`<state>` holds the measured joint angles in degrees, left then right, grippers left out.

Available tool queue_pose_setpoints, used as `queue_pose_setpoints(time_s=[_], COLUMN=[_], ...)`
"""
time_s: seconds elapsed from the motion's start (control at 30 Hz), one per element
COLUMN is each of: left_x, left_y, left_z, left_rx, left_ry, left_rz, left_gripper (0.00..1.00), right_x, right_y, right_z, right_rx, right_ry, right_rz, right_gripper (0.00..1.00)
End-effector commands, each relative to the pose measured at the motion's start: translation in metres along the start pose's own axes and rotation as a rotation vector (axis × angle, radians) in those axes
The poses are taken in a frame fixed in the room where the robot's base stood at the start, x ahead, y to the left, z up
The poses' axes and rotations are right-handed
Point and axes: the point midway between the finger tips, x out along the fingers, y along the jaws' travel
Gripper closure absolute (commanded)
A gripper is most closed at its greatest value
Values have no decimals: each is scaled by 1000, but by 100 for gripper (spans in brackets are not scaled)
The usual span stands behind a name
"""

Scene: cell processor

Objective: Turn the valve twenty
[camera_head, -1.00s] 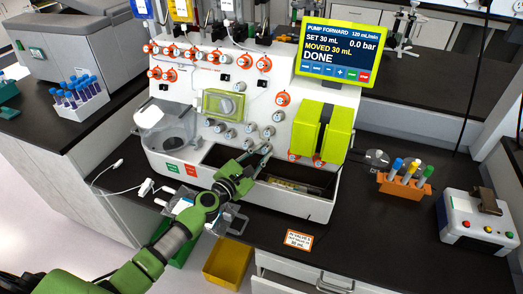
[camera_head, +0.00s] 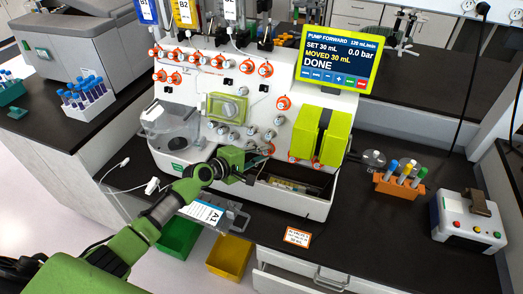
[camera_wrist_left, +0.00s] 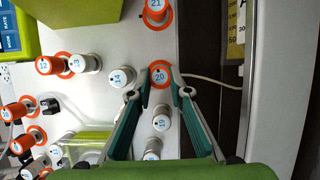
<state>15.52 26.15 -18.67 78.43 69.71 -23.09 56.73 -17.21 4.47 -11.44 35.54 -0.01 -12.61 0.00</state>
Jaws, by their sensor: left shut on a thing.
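Valve 20 (camera_wrist_left: 160,73) has an orange base and a white cap with a blue "20" in the left wrist view. It sits on the machine's pale front panel (camera_head: 236,165), near its lower edge. My left gripper (camera_wrist_left: 160,90) is shut on it, with one green finger on each side of the cap. In the head view my left gripper (camera_head: 262,157) reaches the low middle of the panel, where the arm hides part of it. Valve 21 (camera_wrist_left: 157,12) is beside it, and grey-white valves 14 (camera_wrist_left: 122,77) and 19 (camera_wrist_left: 161,123) are close by. My right gripper is not in view.
The screen (camera_head: 337,57) reads "DONE", moved 30 mL. Yellow-green pump covers (camera_head: 320,132) stand right of the gripper. An open trough (camera_head: 300,186) lies below. An orange tube rack (camera_head: 399,186) and a button box (camera_head: 468,222) stand right; yellow (camera_head: 229,257) and green bins lie below.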

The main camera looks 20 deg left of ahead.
Motion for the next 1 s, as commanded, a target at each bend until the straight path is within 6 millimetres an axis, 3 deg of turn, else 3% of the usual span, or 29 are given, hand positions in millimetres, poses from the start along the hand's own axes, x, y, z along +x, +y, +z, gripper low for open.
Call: queue_pose_setpoints(time_s=[0.4, 0.93, 0.97, 1.0], left_x=[0, 0, 0, 0], left_y=[1, 0, 0, 0], left_z=[1, 1, 1, 1], left_rx=[170, 192, 192, 192], left_ry=[-2, -3, -3, -3], left_rz=[-75, -86, -86, -86], left_gripper=[100, 100, 79, 69], right_x=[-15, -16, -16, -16], right_y=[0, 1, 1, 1], right_z=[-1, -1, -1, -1], right_rx=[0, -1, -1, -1], right_ry=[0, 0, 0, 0], right_rz=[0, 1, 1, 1], right_gripper=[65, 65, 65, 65])
